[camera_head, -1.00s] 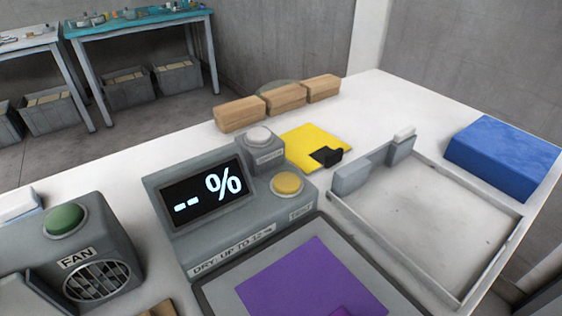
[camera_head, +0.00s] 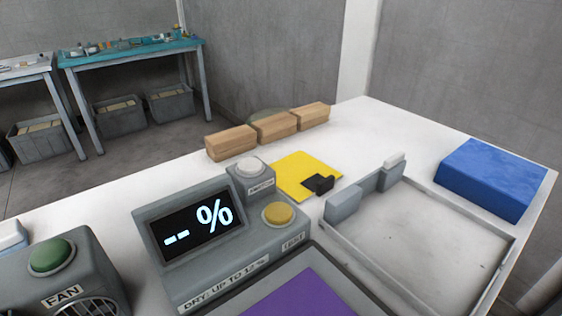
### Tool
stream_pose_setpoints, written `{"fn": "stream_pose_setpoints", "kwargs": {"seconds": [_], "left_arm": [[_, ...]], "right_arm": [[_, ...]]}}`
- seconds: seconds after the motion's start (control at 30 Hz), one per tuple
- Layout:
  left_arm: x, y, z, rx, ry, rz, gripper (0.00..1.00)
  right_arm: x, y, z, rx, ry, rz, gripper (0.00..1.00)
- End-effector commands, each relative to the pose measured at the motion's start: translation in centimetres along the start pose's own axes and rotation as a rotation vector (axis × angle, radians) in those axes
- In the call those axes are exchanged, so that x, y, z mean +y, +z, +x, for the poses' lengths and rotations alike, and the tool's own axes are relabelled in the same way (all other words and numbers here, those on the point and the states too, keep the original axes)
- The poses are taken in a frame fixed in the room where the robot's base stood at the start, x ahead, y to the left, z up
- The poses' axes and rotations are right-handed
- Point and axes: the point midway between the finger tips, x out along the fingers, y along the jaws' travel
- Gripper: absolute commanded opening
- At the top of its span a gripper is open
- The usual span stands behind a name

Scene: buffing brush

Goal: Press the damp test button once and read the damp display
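The damp meter (camera_head: 170,277) is a grey box on the white table, left of centre. Its dark display (camera_head: 191,235) shows "-- %". A yellow round button (camera_head: 278,214) sits on its right side above a label that seems to read "TEST". A white round button (camera_head: 249,168) sits on a smaller grey box behind it, its label too small to read surely. A label on the front reads "DRY: UP TO 12 %". A purple sheet (camera_head: 300,296) lies on a framed pad in front of the meter. Neither gripper is in view.
A grey fan box with a green button (camera_head: 50,255) stands at the left. Behind the meter are a yellow sheet with a black clip (camera_head: 302,172) and several wooden blocks (camera_head: 277,127). A grey open tray (camera_head: 430,230) and a blue block (camera_head: 492,176) are at the right.

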Motion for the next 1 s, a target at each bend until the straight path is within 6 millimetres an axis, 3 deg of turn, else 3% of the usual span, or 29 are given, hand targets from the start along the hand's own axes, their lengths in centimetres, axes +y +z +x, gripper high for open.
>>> {"fn": "stream_pose_setpoints", "kwargs": {"seconds": [0.03, 0.33, 1.0], "left_arm": [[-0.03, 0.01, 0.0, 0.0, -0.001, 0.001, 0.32], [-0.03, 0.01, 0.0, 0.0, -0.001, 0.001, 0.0], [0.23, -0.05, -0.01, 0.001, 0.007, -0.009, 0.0]], "right_arm": [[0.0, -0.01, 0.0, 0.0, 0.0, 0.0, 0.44], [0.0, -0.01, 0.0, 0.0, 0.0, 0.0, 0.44], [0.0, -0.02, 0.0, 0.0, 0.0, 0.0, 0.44]]}}
